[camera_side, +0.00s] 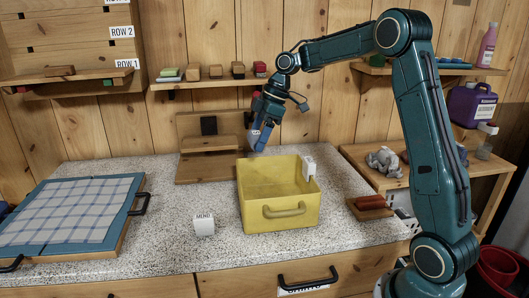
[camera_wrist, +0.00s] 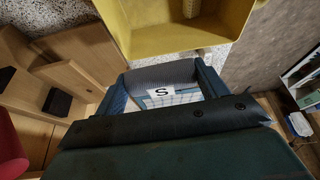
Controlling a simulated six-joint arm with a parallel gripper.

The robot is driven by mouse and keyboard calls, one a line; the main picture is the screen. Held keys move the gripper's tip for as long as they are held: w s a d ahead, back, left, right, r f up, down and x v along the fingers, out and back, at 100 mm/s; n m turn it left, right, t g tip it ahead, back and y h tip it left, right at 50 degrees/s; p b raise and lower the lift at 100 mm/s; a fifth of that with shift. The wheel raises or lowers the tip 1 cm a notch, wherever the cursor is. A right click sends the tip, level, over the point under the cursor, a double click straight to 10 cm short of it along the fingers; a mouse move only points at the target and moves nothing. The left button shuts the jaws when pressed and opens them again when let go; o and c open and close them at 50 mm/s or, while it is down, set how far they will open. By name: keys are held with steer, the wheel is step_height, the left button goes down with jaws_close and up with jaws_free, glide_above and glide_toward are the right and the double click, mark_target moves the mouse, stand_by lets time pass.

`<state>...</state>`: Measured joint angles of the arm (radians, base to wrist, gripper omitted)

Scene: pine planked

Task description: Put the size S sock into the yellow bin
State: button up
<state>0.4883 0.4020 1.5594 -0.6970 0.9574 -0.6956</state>
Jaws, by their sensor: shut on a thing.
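My gripper (camera_side: 259,136) is shut on the sock, above and behind the yellow bin's back edge in the side view. The sock (camera_wrist: 160,76) is greyish, with a white tag reading "S", and sits between the two blue fingers in the wrist view (camera_wrist: 162,90). In the side view the sock is small and mostly covered by the fingers. The yellow bin (camera_side: 282,217) stands open on the speckled counter, its handle facing front. Its yellow wall (camera_wrist: 180,42) fills the top of the wrist view.
A wooden stand (camera_side: 203,170) with a black square is behind the bin to the left. A white "MEND" block (camera_side: 204,225) is at front left. A blue-framed plaid board (camera_side: 68,215) lies farther left. A small wooden tray with a reddish-brown item (camera_side: 370,202) is to the right.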

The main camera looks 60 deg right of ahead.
steer(key=shift+f, duration=0.1)
steer(key=shift+f, duration=5.75)
steer(key=o, duration=1.1)
steer(key=shift+c, duration=0.2)
steer(key=shift+r, duration=0.15)
steer(key=v, duration=1.3)
steer(key=shift+d+r, duration=0.2)
steer(key=shift+s, duration=0.1)
